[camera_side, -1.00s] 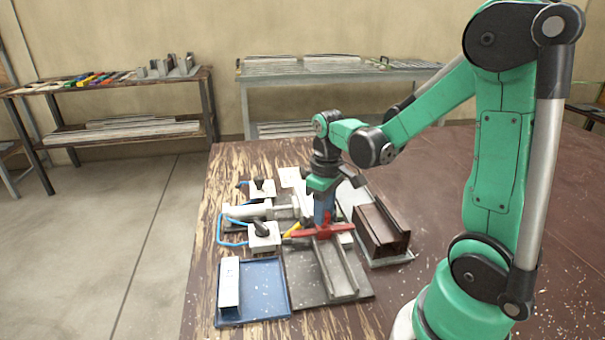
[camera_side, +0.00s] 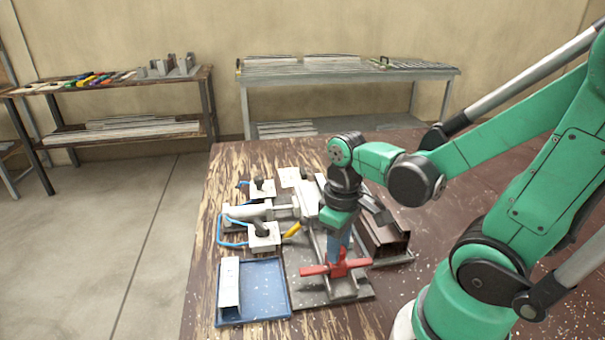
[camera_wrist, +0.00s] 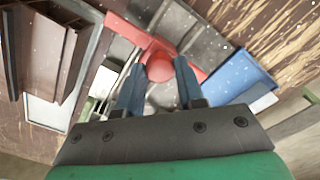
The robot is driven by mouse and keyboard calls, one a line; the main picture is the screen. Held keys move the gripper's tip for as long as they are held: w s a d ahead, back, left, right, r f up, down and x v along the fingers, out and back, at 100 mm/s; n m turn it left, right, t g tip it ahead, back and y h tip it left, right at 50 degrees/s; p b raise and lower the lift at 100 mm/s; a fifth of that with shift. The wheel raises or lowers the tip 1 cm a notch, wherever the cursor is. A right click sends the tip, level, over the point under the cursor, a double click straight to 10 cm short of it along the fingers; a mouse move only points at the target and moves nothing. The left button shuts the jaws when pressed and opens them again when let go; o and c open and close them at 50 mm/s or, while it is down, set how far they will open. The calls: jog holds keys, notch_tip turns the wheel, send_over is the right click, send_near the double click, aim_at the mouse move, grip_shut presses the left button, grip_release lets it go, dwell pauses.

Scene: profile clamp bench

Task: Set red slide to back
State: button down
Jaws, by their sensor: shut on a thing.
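The red slide (camera_side: 312,270) is a crossbar with a round knob. It lies across the grey rail (camera_side: 340,292) near the rail's lower end in the side view. My gripper (camera_side: 339,246) is above it, with blue fingers reaching down to the knob. In the wrist view, the slide (camera_wrist: 125,30) crosses the top middle, and its red knob (camera_wrist: 159,68) sits between the two fingertips of my gripper (camera_wrist: 157,62). The gripper is shut on the knob. My fingers hide part of the slide in the side view.
A blue tray (camera_side: 268,290) holding a light metal profile (camera_side: 229,283) is left of the rail. White clamps (camera_side: 264,238) with blue hoses and a yellow piece (camera_side: 292,230) stand behind it. Brown profiles (camera_side: 384,238) stand close on the right. The table is open farther right.

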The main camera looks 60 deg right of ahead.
aim_at(342, 287)
jog(key=shift+s+a, duration=1.05)
jog(key=shift+f, duration=0.1)
jog(key=c, duration=0.8)
grip_release()
jog(key=shift+d+r, duration=0.1)
jog(key=shift+r, duration=2.75)
jog(key=shift+w, duration=0.1)
